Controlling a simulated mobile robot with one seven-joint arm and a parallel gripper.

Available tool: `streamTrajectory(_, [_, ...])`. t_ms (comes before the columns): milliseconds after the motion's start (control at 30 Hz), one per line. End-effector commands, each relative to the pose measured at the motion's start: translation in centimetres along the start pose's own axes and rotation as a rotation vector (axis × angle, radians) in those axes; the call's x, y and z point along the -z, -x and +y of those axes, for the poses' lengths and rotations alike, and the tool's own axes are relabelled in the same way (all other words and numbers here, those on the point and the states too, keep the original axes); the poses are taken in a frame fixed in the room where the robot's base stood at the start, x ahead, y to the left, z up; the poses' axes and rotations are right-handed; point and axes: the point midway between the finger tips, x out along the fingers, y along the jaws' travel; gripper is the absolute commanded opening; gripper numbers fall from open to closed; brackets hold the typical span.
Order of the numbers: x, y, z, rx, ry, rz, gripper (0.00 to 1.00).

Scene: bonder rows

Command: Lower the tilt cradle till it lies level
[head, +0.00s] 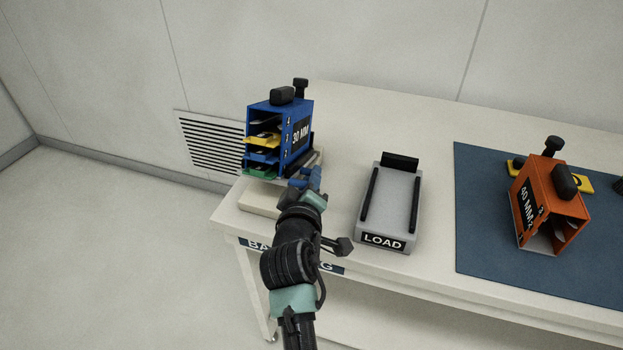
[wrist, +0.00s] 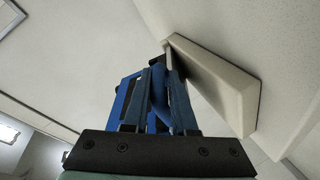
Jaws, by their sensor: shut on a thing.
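The tilt cradle stands at the left end of the bench, its cream base (head: 262,198) low and its grey upper part (head: 313,162) showing above it. A blue magazine (head: 291,131) marked 30 MM sits on the cradle, with yellow and green pieces in its slots. My gripper (head: 312,178) is at the cradle's near right side, shut on a part of it that the fingers mostly hide. In the wrist view, my gripper (wrist: 158,85) is beside the cream base (wrist: 215,85), with the blue magazine (wrist: 124,95) behind. The cradle's exact angle is hard to tell.
A grey LOAD fixture (head: 390,205) stands right of my arm, empty. Farther right, an orange magazine (head: 549,205) and a yellow piece (head: 579,183) are on a blue mat (head: 480,215). The bench (head: 345,110) is clear behind the fixture. A wall vent (head: 205,145) is at the left.

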Motion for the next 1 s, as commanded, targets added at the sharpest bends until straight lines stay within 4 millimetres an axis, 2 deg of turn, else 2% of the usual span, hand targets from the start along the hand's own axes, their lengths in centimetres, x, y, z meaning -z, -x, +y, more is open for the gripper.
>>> streamTrajectory(33, [-0.3,-0.1,0.8,-0.014,-0.003,-0.006,0.00])
streamTrajectory(533, [-0.5,-0.1,0.8,-0.014,-0.003,-0.008,0.00])
streamTrajectory(1000, [-2.1,-0.3,-1.7,-0.125,0.024,0.063,0.00])
